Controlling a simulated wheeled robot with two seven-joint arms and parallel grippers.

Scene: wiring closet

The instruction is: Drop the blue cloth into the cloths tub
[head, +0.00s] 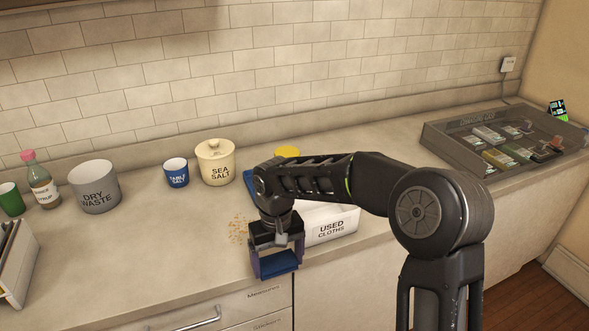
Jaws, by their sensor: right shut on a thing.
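My right gripper (277,264) points down over the front edge of the counter, left of the white tub labelled "USED CLOTHS" (331,231). It is shut on a folded blue cloth (279,261), which shows between its fingers. The cloth is outside the tub, to its front left. My right arm covers the tub's back left part, and I cannot see what is inside. My left gripper is not in view.
Crumbs (238,231) lie left of the gripper. A dry waste bin (95,188) stands left. A grey compartment tray (470,150) sits right.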

